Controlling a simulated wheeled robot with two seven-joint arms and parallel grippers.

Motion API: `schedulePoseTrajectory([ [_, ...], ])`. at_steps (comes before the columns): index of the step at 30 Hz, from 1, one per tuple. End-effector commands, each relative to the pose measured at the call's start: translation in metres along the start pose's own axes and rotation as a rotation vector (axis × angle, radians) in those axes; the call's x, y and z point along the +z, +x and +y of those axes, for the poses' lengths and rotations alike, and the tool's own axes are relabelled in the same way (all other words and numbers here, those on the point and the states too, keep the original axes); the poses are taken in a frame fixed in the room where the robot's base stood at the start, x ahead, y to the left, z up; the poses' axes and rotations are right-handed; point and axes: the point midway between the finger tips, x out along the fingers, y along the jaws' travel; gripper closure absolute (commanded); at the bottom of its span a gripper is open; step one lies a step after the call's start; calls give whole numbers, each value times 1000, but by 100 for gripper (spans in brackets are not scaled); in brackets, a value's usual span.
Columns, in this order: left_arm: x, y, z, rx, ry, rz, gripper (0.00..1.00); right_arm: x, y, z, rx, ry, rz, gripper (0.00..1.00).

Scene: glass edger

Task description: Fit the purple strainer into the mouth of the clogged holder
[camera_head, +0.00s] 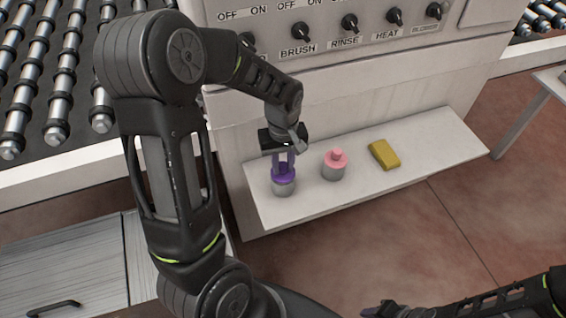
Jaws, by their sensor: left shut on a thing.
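The purple strainer (284,174) is at the left end of the white shelf, on or just over the mouth of a grey cylindrical holder (284,188). I cannot tell whether it is fully seated. My left gripper (284,160) points down from above and is shut on the strainer's upper part. A second grey holder (333,173) with a pink piece (335,158) in its top stands to the right. My right arm shows at the lower right; its gripper (378,311) is partly cut off by the bottom edge, and its jaw state is unclear.
A yellow block (383,154) lies on the white shelf (430,145), right of the pink-topped holder. The shelf's right part is clear. A machine panel with knobs (350,24) rises behind. Roller conveyors (50,75) are at the upper left, and a drawer cabinet (60,270) is at the lower left.

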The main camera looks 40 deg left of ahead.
Motion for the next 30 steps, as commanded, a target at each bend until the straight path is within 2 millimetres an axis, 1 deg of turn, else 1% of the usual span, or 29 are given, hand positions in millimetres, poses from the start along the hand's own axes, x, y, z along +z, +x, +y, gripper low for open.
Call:
schedulePoseTrajectory([
  [13,0,12,0,0,0,0,100,0,9,3,0,0,0,64],
  [14,0,11,0,0,0,0,75,0,8,3,0,0,0,64],
  [15,0,11,0,0,0,0,71,0,8,3,0,0,0,64],
  [23,0,11,0,0,0,0,51,0,8,3,0,0,0,64],
  [30,0,11,0,0,0,0,51,0,8,3,0,0,0,64],
])
